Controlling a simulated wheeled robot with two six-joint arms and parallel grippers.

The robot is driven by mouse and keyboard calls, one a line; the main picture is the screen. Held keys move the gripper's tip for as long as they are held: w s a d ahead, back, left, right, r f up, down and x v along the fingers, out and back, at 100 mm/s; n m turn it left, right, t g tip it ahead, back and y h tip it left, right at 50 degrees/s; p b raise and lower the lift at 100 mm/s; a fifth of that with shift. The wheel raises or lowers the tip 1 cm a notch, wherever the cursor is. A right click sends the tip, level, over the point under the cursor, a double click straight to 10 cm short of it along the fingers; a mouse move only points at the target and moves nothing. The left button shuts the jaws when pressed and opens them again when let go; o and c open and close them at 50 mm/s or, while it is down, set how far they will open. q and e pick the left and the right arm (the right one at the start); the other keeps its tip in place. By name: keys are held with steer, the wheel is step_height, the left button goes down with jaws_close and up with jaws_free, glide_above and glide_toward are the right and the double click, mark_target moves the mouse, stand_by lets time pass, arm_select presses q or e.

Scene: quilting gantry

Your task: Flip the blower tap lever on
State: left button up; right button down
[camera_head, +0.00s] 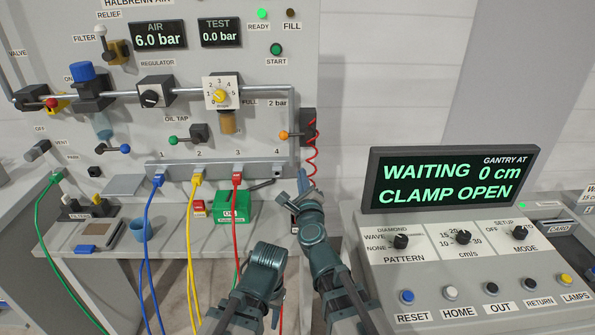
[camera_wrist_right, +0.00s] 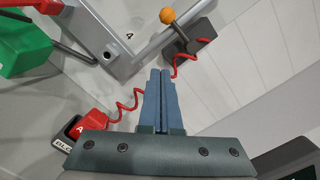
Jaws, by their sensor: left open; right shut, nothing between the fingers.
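The blower tap appears to be the lever with an orange knob (camera_head: 284,135) on a dark block (camera_head: 308,127) at the panel's right edge. In the right wrist view the orange knob (camera_wrist_right: 168,16) stands out to the upper left of the dark block (camera_wrist_right: 190,36). My right gripper (camera_head: 303,178) is below the tap in the head view, apart from the lever. Its fingers (camera_wrist_right: 160,75) are shut together and empty, pointing toward the panel below the block. My left gripper (camera_head: 268,253) is open, lower down in front of the bench.
A coiled red hose (camera_head: 312,150) hangs from the tap block, and in the wrist view it passes close to the fingers. A red part (camera_wrist_right: 92,127) sits at a dark holder on the left. The manifold (camera_head: 215,170) with coloured hoses lies left; the control console (camera_head: 470,250) stands right.

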mark_target(294, 135)
steer(key=shift+d+f+m, duration=0.1)
steer(key=shift+f+m, duration=0.1)
steer(key=shift+m, duration=0.7)
steer(key=shift+w, duration=0.15)
steer(key=w+a+r+p, duration=0.3)
steer(key=w, duration=0.7)
steer(key=shift+w+r+p, duration=0.2)
steer(key=shift+r+p, duration=0.1)
steer(key=shift+r, duration=0.1)
steer(key=shift+r, duration=0.1)
